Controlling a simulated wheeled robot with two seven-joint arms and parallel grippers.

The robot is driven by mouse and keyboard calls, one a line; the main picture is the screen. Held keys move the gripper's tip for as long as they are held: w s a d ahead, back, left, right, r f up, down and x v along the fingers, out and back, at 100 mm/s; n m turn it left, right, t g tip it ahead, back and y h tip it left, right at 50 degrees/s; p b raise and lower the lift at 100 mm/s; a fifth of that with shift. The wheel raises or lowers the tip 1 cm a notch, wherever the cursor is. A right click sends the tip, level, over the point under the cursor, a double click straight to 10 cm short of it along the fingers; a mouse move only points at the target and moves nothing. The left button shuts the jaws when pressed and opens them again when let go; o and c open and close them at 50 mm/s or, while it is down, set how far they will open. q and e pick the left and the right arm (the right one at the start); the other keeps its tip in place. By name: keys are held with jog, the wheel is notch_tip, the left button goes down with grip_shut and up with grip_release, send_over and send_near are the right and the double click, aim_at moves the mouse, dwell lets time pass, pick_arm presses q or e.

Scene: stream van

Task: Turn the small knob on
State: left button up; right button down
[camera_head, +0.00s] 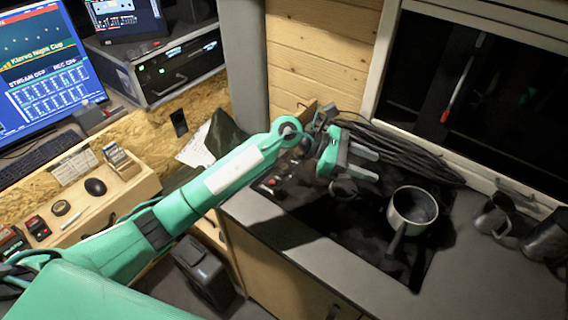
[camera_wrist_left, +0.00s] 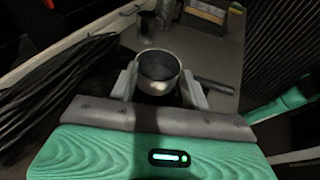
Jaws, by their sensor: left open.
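The dark stove top (camera_head: 412,268) is set in the grey counter. At its left end are small controls with a red spot (camera_head: 271,182); they are too small and shadowed to tell the small knob or its setting. My left gripper (camera_head: 374,164) is open and empty above the stove, to the right of these controls and apart from them. In the left wrist view, the open fingers (camera_wrist_left: 162,88) frame a metal pot, and no knob can be made out. My right gripper is not in view.
The pot (camera_head: 413,207) stands on the stove, its handle toward the front. Coiled black cables (camera_head: 405,150) lie behind my gripper along the window. Metal mugs (camera_head: 497,217) stand at the right. The counter's front right is clear. A monitor (camera_head: 45,70) and desk are at left.

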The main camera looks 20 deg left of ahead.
pick_arm(q)
jog(key=w+a+f+m+y, duration=0.3)
jog(key=w+a+f+y, duration=0.1)
jog(key=a+y, duration=0.2)
jog(key=r+m+g+y, duration=0.1)
jog(key=y, duration=0.8)
send_over(284, 166)
notch_tip(284, 166, down, 12)
jog(key=p, duration=0.4)
jog(key=shift+r+p, duration=0.2)
jog(key=shift+p, duration=0.2)
jog(key=shift+f, duration=0.65)
jog(key=c, duration=1)
